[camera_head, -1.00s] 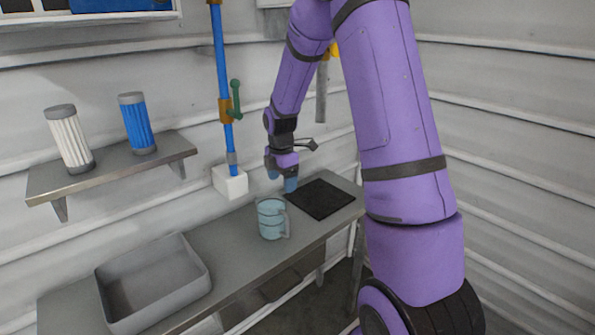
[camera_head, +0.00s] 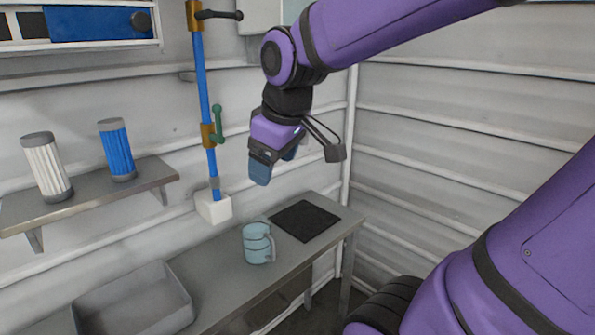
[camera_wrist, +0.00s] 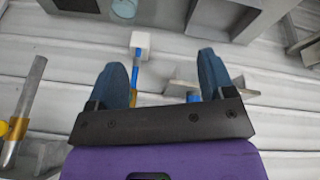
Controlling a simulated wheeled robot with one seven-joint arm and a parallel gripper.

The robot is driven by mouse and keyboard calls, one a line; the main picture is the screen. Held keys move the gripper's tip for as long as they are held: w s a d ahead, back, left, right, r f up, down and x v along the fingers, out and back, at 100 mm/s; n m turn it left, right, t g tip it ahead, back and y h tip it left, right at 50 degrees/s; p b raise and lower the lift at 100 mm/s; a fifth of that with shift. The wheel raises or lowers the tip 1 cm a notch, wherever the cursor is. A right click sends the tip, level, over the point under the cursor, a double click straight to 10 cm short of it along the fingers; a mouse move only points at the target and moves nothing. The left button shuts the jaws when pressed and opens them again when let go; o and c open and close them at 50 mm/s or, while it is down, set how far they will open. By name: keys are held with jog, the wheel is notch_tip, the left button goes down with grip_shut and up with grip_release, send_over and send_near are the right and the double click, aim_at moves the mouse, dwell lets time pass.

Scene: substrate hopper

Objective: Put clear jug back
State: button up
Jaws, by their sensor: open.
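The clear jug (camera_head: 257,243) is light blue and see-through, with a handle on its right side. It stands upright on the grey bench (camera_head: 233,268), just left of the black square mat (camera_head: 304,221). In the wrist view the jug (camera_wrist: 124,8) shows at the top edge, partly cut off. My gripper (camera_head: 274,172) is open and empty, in the air above the bench, higher than the jug and apart from it. In the wrist view its two blue fingers (camera_wrist: 166,75) stand wide apart with nothing held between them.
A grey tray (camera_head: 134,305) sits at the bench's left end. A wall shelf (camera_head: 90,195) holds a white filter (camera_head: 47,168) and a blue filter (camera_head: 117,150). A blue pipe (camera_head: 205,110) with a green-handled valve (camera_head: 217,123) ends in a white block (camera_head: 214,207) behind the jug.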

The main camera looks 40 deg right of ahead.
jog(key=s+a+r+m+t, duration=0.1)
jog(key=s+m, duration=0.3)
jog(key=s, duration=0.4)
jog(key=shift+a, duration=0.4)
dwell(0.6)
